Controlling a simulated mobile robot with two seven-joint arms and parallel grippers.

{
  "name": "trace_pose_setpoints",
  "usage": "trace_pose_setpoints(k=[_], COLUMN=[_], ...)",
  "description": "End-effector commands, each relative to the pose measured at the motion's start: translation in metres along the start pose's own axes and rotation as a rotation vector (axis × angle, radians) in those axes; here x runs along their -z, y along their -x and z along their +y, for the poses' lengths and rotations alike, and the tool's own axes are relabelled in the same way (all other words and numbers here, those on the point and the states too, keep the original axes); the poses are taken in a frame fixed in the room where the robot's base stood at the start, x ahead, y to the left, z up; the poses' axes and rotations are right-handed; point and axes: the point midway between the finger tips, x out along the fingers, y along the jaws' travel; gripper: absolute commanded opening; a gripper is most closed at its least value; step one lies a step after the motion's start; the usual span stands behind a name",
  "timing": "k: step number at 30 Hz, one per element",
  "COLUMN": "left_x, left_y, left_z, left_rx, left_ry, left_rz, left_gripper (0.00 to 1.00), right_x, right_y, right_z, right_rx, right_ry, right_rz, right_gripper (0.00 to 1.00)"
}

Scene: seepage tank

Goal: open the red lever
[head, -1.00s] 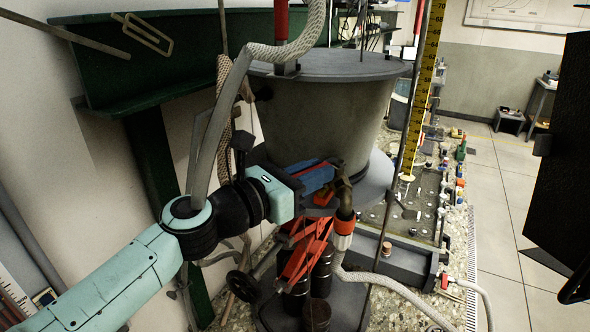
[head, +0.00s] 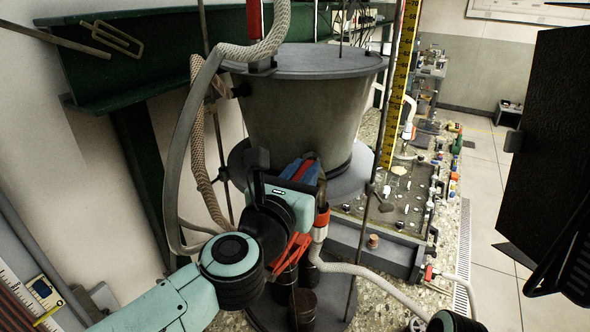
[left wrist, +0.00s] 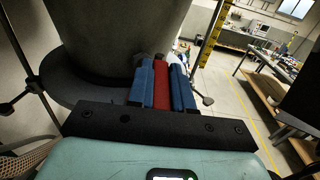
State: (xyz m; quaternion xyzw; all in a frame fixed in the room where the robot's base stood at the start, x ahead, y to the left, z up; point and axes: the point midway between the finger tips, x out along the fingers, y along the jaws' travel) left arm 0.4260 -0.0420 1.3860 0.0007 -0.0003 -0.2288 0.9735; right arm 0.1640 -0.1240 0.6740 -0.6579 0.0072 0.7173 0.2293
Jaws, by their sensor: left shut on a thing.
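My left gripper (head: 306,168) is at the lower front of the grey tank (head: 305,110), beside the pipe fitting under it. In the left wrist view its blue fingers (left wrist: 162,84) are shut on the red lever (left wrist: 161,88), which shows as a red strip between them. In the head view only a bit of red shows between the fingers; the valve body is largely hidden behind the gripper. My right gripper is not in view.
A pale hose (head: 365,272) with a red collar (head: 321,217) runs down beside my gripper. A yellow scale (head: 399,90) stands right of the tank. A black panel (head: 550,150) is at the right; floor between is open.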

Motion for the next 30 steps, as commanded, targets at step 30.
trace_pose_setpoints(k=[30], left_x=[0.003], left_y=[-0.010], left_z=[-0.033], left_rx=[-0.523], left_ry=[-0.001], left_rz=[0.006], left_gripper=[0.00], right_x=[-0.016], right_y=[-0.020], right_z=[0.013], right_rx=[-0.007], right_ry=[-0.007], right_rz=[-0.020], right_gripper=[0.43])
